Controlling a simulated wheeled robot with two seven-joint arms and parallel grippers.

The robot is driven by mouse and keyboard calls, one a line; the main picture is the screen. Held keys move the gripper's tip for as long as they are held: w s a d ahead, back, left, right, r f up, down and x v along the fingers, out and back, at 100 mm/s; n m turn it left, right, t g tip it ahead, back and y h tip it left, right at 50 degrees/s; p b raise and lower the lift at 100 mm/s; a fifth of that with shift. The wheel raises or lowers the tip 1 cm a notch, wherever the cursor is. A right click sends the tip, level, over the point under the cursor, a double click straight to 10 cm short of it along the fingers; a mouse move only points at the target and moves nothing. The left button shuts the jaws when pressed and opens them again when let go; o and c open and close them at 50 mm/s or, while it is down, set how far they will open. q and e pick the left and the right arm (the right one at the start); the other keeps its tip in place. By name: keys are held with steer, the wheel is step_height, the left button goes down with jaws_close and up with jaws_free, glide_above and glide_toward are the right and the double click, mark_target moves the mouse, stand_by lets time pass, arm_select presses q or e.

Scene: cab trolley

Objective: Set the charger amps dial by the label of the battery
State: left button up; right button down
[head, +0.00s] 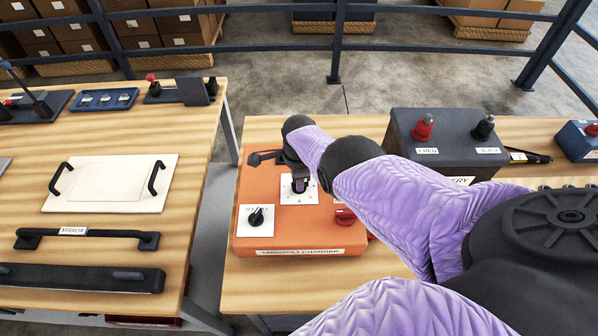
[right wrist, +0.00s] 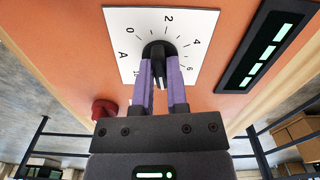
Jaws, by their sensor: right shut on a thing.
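The orange charger (head: 300,239) lies on the right-hand wooden table. Its amps dial, a black knob (right wrist: 157,50) on a white plate (right wrist: 118,22) marked A with 0, 2, 4 and 6 readable, is between the fingers of my right gripper (right wrist: 160,75). The right gripper (head: 300,184) is shut on this knob from above. The battery (head: 440,127), a dark grey box with red and black terminals, stands right of the charger. My right arm hides part of the battery and its front label; no amps value is readable. My left gripper is out of view.
The charger also has another black dial (head: 257,217), a red knob (head: 344,215) and a dark panel with green bars (right wrist: 268,45). The left table holds a white handled panel (head: 110,184) and a black bar handle (head: 88,238). A gap separates the tables; a railing stands behind.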

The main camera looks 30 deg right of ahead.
steer(key=shift+w+r, duration=0.1)
steer(key=c, duration=0.6)
jaws_free()
steer(key=shift+c, duration=0.2)
step_height(320, 180, up, 10)
steer(key=p, duration=0.9)
